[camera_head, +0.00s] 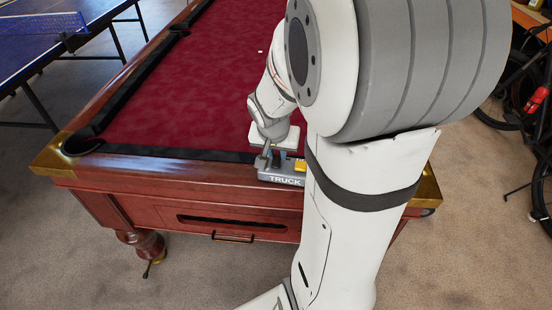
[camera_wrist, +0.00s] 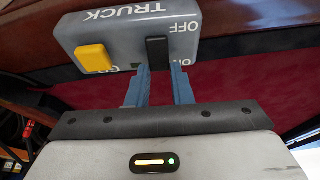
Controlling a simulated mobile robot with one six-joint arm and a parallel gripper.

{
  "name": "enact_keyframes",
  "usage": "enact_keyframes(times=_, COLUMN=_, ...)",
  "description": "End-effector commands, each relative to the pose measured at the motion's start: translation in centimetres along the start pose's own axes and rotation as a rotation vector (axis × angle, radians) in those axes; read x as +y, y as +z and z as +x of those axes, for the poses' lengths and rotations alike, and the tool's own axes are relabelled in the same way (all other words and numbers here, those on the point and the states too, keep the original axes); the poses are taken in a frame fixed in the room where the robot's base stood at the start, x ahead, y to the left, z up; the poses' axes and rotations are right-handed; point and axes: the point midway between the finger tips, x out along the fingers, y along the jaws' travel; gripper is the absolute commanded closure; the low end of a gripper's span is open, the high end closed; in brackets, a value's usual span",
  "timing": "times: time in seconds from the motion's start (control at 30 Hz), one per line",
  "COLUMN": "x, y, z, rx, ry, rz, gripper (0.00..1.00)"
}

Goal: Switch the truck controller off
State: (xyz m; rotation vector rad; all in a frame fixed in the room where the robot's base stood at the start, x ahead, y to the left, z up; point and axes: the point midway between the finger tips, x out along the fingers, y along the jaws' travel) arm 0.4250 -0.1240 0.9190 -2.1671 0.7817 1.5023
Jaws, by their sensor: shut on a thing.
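The truck controller (camera_head: 281,179) is a grey box marked TRUCK on the near rim of the pool table. In the wrist view the controller (camera_wrist: 128,30) appears upside down, with a yellow button (camera_wrist: 94,58) and a black switch lever (camera_wrist: 157,50). An OFF label stands beside the lever's upper end; a second label lower down is partly hidden by a finger. My gripper (camera_wrist: 160,74) has its blue fingers either side of the lever's lower end, shut on it.
The pool table (camera_head: 205,88) has red cloth, with its bare surface clear to the left of my arm. A blue table-tennis table (camera_head: 40,40) stands at upper left. A bicycle (camera_head: 530,110) stands at right. Carpet is open in front at left.

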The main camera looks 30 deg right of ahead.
Motion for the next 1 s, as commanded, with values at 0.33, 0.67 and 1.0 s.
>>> enact_keyframes(times=0.33, x=0.1, y=0.2, z=0.0, rx=0.004, ry=0.002, rz=0.0, gripper=1.0)
enact_keyframes(times=0.67, x=0.1, y=0.1, z=0.0, rx=0.005, ry=0.002, rz=0.001, gripper=0.58)
enact_keyframes(times=1.0, x=0.1, y=0.0, z=-1.1, rx=0.008, ry=0.001, rz=0.002, gripper=0.58)
